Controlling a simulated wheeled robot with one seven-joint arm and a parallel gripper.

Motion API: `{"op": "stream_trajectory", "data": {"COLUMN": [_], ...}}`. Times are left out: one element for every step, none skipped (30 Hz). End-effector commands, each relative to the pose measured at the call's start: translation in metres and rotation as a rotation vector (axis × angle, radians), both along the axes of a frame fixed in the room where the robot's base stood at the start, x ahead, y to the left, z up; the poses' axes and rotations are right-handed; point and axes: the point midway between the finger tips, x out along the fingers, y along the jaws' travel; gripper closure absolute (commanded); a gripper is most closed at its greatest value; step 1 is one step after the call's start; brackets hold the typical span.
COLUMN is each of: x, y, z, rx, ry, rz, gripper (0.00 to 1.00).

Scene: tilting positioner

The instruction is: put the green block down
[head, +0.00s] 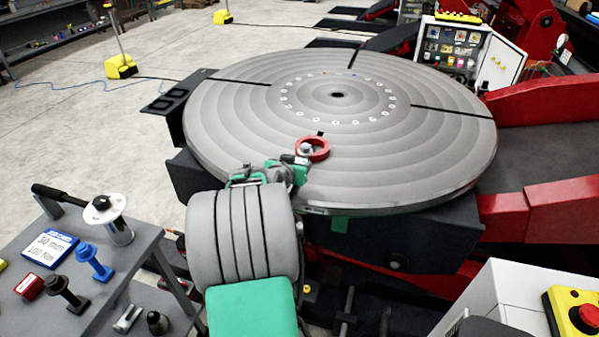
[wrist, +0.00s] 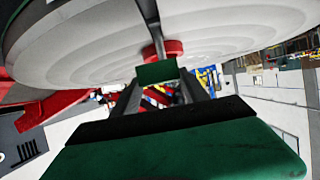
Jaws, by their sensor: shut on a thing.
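The green block (wrist: 157,72) is held between the two dark fingers of my gripper (wrist: 160,84) in the wrist view. In the head view my gripper (head: 299,161) is at the near part of the round table (head: 400,150), close beside the red ring (head: 318,149). My own green and grey arm hides much there, and I cannot tell the block apart from my wrist's green parts. I cannot tell whether the block touches the table.
At the left a grey bench (head: 110,300) holds blue, red and dark parts. At the lower right stands a white box with a red button (head: 588,317).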

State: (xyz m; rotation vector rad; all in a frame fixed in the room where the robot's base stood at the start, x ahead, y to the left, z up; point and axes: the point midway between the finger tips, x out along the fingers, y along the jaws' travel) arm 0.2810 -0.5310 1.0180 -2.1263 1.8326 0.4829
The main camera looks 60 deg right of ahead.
Motion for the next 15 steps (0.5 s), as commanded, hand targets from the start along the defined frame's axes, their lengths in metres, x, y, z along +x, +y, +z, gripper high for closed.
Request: {"op": "stream_trajectory", "data": {"x": [0.001, 0.002, 0.003, 0.004, 0.004, 0.005, 0.006, 0.006, 0.007, 0.007, 0.007, 0.007, 0.007, 0.007, 0.007], "y": [-0.009, -0.013, -0.019, -0.022, -0.025, -0.028, -0.030, -0.032, -0.035, -0.035, -0.034, -0.034, -0.034, -0.035, -0.035], "z": [-0.012, -0.017, -0.023, -0.027, -0.030, -0.033, -0.036, -0.038, -0.043, -0.048, -0.053, -0.059, -0.064, -0.067, -0.070], "rx": [0.004, 0.004, 0.002, 0.001, 0.001, 0.000, 0.000, -0.001, 0.000, 0.002, 0.003, 0.003, 0.003, 0.001, -0.001], "ry": [0.004, 0.004, 0.003, 0.002, 0.002, 0.001, 0.001, 0.001, 0.001, 0.002, 0.004, 0.003, 0.003, 0.002, 0.002], "rz": [-0.002, -0.002, -0.001, 0.000, 0.000, 0.000, 0.000, 0.000, 0.000, 0.001, 0.002, 0.001, 0.001, 0.001, 0.001], "gripper": [1.00, 1.00, 1.00, 1.00, 1.00, 1.00, 1.00, 1.00, 1.00, 1.00, 1.00, 1.00, 1.00, 1.00, 1.00]}}
